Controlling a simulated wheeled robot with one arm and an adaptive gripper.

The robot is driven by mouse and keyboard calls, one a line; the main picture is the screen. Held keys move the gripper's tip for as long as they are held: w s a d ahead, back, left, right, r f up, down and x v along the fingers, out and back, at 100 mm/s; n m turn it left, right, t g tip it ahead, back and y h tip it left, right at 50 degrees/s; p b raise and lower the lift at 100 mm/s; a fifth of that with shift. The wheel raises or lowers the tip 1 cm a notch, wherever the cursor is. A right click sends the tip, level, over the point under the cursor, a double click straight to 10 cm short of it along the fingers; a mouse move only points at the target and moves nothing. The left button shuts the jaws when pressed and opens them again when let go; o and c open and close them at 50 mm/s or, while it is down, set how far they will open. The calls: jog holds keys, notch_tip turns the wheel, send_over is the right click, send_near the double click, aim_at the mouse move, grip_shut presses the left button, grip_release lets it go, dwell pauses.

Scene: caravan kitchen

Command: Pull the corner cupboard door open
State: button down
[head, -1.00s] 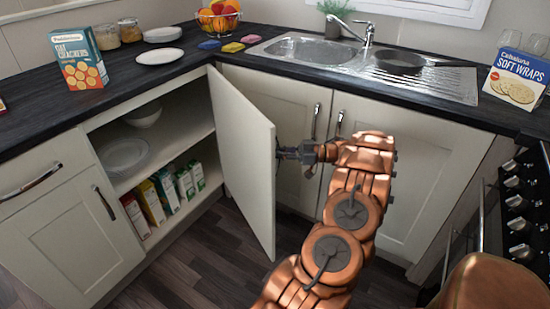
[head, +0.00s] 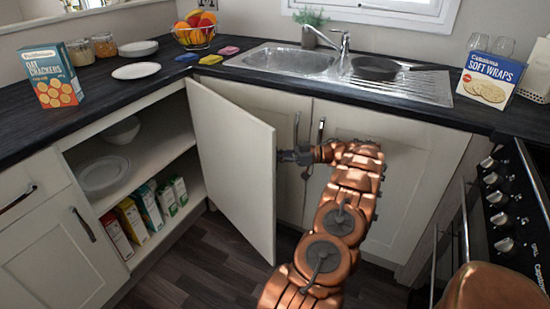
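The corner cupboard door (head: 233,170) is a cream panel that stands well open, swung out from the cupboard. Its shelves (head: 150,168) show to the left, with white dishes above and several cartons below. My gripper (head: 284,156) is at the right-hand face of the door, near its free edge. The fingertips are small and dark here, and the door's handle is not visible, so I cannot tell whether they are shut on anything.
The dark worktop (head: 200,69) runs above, with an oat crackers box (head: 54,76) and a fruit bowl (head: 195,34). Behind my arm are closed sink cupboard doors (head: 420,165). The oven (head: 515,215) is at the right. Open floor (head: 190,262) lies below the door.

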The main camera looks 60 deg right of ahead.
jog(key=shift+s, duration=0.1)
jog(key=c, duration=1.3)
grip_release()
